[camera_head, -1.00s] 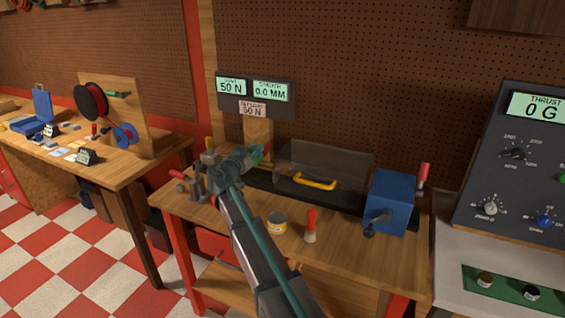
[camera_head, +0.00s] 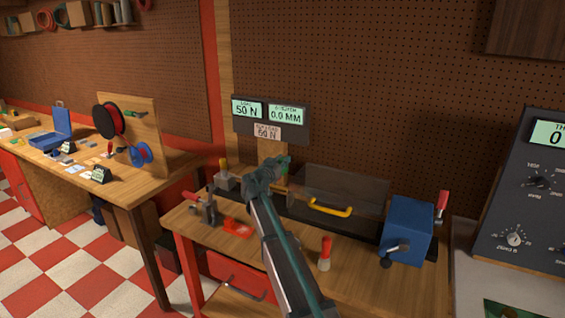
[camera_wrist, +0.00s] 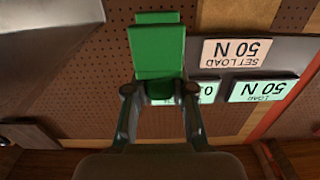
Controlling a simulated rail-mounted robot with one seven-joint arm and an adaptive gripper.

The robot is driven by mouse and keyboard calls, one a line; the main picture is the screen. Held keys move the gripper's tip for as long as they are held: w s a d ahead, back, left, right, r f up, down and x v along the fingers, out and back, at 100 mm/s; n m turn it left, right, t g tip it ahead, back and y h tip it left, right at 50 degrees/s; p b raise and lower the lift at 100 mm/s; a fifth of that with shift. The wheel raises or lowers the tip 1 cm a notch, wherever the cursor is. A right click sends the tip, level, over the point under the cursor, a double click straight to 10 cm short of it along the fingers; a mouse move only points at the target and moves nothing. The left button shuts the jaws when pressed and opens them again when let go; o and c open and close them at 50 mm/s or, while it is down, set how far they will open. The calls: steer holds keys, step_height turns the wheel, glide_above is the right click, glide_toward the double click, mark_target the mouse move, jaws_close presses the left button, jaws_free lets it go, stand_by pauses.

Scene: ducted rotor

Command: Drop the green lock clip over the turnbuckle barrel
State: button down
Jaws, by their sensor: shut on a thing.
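The green lock clip (camera_wrist: 157,52) shows large in the wrist view, a blocky green piece between my two fingertips. My gripper (camera_wrist: 160,91) is shut on it, one finger at each side of its base. In the head view my gripper (camera_head: 284,163) is above the rear of the wooden bench, in front of the post under the load display and left of the clear guard. The clip is hidden or too small to tell there. I cannot make out the turnbuckle barrel; my gripper and arm cover part of the rig.
A clear guard with a yellow handle (camera_head: 330,209) and a blue block (camera_head: 407,230) stand right of my arm. A red-handled clamp (camera_head: 203,207) and a red item (camera_head: 238,228) are left. A red-topped tool (camera_head: 325,254) stands on the bench front. The load display (camera_head: 270,117) is behind.

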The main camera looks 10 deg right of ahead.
mark_target(282, 187)
steer(key=shift+f+b, duration=0.15)
steer(key=shift+b, duration=0.75)
step_height(282, 187, down, 8)
steer(key=b, duration=1.2)
steer(key=shift+f, duration=0.2)
steer(key=shift+f+b, duration=0.15)
steer(key=shift+b, duration=0.7)
stand_by(1.1)
stand_by(0.5)
steer(key=c, duration=0.9)
jaws_free()
steer(key=shift+s, duration=0.1)
